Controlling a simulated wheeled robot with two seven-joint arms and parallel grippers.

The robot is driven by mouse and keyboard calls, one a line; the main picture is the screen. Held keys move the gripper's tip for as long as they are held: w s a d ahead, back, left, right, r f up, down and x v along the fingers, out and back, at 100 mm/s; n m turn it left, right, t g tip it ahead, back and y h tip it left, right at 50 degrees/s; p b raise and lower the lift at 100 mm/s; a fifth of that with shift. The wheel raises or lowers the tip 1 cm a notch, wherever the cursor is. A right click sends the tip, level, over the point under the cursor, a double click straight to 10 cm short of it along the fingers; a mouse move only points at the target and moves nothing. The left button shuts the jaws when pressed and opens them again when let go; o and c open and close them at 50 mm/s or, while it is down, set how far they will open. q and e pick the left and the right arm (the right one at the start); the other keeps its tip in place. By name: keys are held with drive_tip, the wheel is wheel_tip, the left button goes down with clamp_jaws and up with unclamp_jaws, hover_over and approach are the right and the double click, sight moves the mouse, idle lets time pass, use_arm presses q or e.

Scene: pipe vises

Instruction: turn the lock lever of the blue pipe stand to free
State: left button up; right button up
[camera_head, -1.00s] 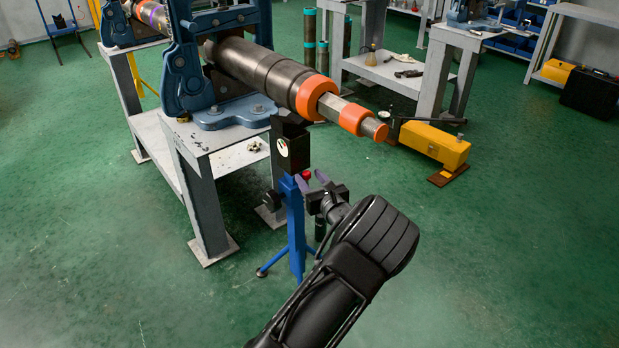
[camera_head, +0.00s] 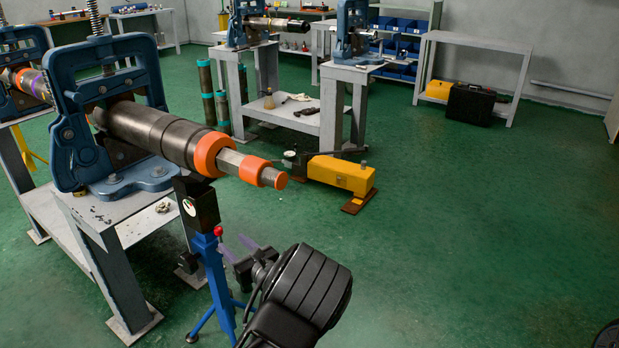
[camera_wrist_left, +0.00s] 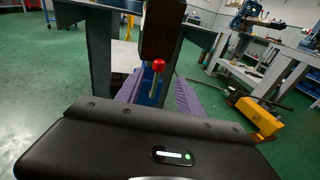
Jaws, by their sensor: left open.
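The blue pipe stand (camera_head: 215,277) stands on the floor under the front end of a dark pipe (camera_head: 155,130). Its black head (camera_head: 198,203) carries a round white dial. The lock lever shows as a red ball knob (camera_head: 218,231) on the stand's right side, and the knob also shows in the left wrist view (camera_wrist_left: 158,65). My left gripper (camera_head: 237,246) is open, just right of the knob. In the left wrist view its two purple fingers (camera_wrist_left: 157,95) lie either side of the blue post below the knob. Contact with the lever cannot be told. My right gripper is not in view.
The blue vise (camera_head: 75,130) on a grey table (camera_head: 105,235) holds the pipe with orange collars (camera_head: 210,153). A yellow pump (camera_head: 340,174) sits on the floor behind my gripper. More benches stand at the back.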

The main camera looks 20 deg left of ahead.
use_arm(q)
drive_tip(key=s+f+n+g+h, duration=0.35)
drive_tip(key=s+f+g, duration=0.25)
drive_tip(key=s+f, duration=0.65)
drive_tip(key=s+d+f+n+g+h, duration=0.5)
drive_tip(key=s+d+f+n+h, duration=0.25)
drive_tip(key=s+d+f, duration=0.8)
drive_tip(key=s+d+r+n+t+h, duration=0.1)
drive_tip(key=s+d+n+h, duration=0.25)
drive_tip(key=d+n, duration=0.45)
drive_tip(key=s+d+n+t+h, duration=0.1)
drive_tip(key=s+d+n+h, duration=0.25)
drive_tip(key=d+n, duration=0.55)
wheel_tip(320, 180, up, 21)
drive_tip(key=d+m+p, duration=0.1)
drive_tip(key=p, duration=1.9)
drive_tip(key=shift+w+d+m+t+p, duration=0.3)
drive_tip(key=shift+d+t+p, duration=0.05)
drive_tip(key=shift+t+p, duration=0.05)
